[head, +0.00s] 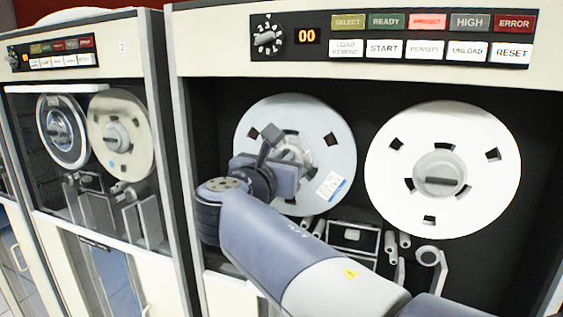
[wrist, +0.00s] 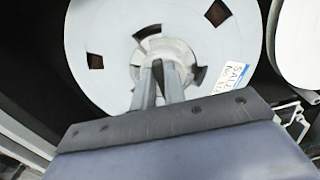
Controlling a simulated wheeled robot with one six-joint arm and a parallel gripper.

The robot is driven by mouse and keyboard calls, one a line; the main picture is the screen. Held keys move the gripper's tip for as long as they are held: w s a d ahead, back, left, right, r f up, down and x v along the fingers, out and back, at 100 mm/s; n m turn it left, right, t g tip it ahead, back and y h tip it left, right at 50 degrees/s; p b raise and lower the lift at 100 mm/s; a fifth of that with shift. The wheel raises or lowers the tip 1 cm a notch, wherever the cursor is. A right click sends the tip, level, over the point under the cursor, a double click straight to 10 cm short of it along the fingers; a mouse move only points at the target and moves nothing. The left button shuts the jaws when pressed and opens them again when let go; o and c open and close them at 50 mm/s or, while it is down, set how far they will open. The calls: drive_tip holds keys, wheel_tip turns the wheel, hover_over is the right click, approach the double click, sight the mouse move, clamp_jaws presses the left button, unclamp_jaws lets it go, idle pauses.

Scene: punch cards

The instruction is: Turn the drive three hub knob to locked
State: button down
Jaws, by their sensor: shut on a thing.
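The large tape drive in front holds a left reel (head: 330,125) with a white label and a right reel (head: 485,150). My gripper (wrist: 158,68) reaches into the left reel's hub (wrist: 182,50) and is shut on the hub knob there. In the head view the gripper (head: 286,158) and its wrist cover most of this hub. The fingers hide most of the knob, so I cannot read its angle. The right reel's hub (head: 440,163) shows a dark bar knob lying nearly level.
Drive 2 (head: 160,120) with two smaller-looking reels stands to the left. Above the front drive's reels are a dial (head: 268,38), a "00" display (head: 307,36) and rows of buttons (head: 430,35). Rollers and tape guides (head: 400,250) stick out below the reels.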

drive_tip(key=shift+s+d+f+m+b, duration=0.1)
drive_tip(key=shift+d+f+m+b, duration=0.15)
drive_tip(key=shift+m+b, duration=2.35)
drive_tip(key=shift+s+d+f+m+b, duration=0.15)
drive_tip(key=shift+f+m+b, duration=0.1)
drive_tip(key=shift+m+b, duration=2.4)
drive_tip(key=shift+w+d+f+m+b, duration=0.1)
drive_tip(key=shift+d+f+m+b, duration=0.15)
drive_tip(key=shift+m+b, duration=2.35)
drive_tip(key=shift+m+p, duration=0.8)
drive_tip(key=shift+m, duration=0.15)
drive_tip(key=c, duration=1.5)
unclamp_jaws()
drive_tip(key=shift+o, duration=0.2)
drive_tip(key=shift+s, duration=0.1)
drive_tip(key=b+v, duration=0.1)
drive_tip(key=v, duration=0.9)
drive_tip(key=shift+s+a+b, duration=0.2)
drive_tip(key=shift+s+b, duration=0.15)
drive_tip(key=shift+r, duration=0.1)
